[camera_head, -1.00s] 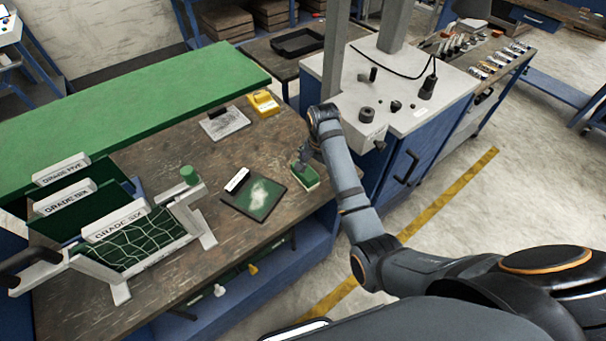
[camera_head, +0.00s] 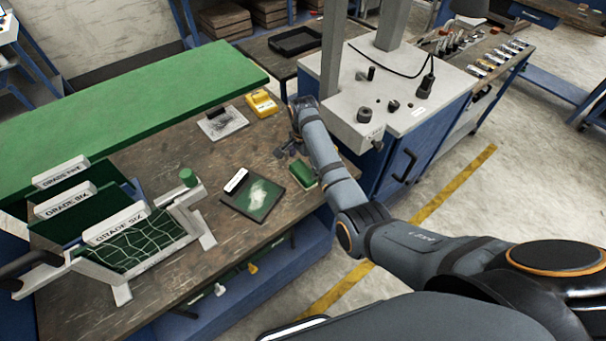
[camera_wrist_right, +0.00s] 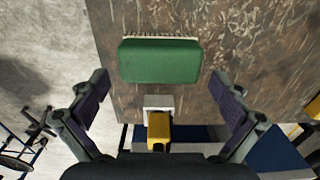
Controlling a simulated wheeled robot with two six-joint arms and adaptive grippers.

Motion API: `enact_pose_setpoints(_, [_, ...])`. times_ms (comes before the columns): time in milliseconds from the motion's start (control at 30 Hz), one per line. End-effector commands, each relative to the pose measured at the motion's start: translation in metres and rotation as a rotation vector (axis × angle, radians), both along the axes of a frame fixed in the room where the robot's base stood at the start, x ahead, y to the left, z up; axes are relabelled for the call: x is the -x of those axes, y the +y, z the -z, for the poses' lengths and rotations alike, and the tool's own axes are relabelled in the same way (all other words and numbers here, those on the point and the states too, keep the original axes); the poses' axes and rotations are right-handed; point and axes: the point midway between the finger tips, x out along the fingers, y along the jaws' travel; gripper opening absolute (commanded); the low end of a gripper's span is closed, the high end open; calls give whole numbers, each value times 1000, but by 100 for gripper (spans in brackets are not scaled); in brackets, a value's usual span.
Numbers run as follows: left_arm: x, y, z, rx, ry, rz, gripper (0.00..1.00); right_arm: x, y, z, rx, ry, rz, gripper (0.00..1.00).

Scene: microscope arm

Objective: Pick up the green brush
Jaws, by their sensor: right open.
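The green brush (camera_head: 303,174) lies on the brown worktable near its right edge, beside a dark green board with a pale smear. In the right wrist view the brush (camera_wrist_right: 160,62) shows its smooth green back, with pale bristles along its upper edge. My right gripper (camera_head: 286,151) is just behind and left of the brush in the head view. In the right wrist view my right gripper (camera_wrist_right: 158,86) has its fingers spread wide, with the brush ahead of the gap and nothing between the pads.
The green board (camera_head: 262,196) lies just left of the brush. A grey plate (camera_head: 222,123) and a yellow block (camera_head: 262,103) lie farther back. A white-topped blue cabinet (camera_head: 400,100) stands right of the table. A rack with grade signs (camera_head: 115,222) stands at left.

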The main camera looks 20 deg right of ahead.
Motion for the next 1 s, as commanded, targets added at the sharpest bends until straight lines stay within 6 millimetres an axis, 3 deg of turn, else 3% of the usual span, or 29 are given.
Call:
enact_pose_setpoints(100, [0, 0, -13, 0, 0, 0, 40, 1, 1, 18, 1, 7, -1, 100])
enact_pose_setpoints(233, [0, 0, -12, 0, 0, 0, 40, 1, 1, 39, 0, 4, 0, 100])
enact_pose_setpoints(500, [0, 0, -12, 0, 0, 0, 40, 0, 1, 45, 0, 2, 0, 100])
enact_pose_setpoints(800, [0, 0, -12, 0, 0, 0, 40, 0, 1, 44, 0, 2, 0, 59])
enact_pose_setpoints(1000, [0, 1, -12, -1, 0, 0, 40, 0, 1, 44, 0, 1, 0, 59])
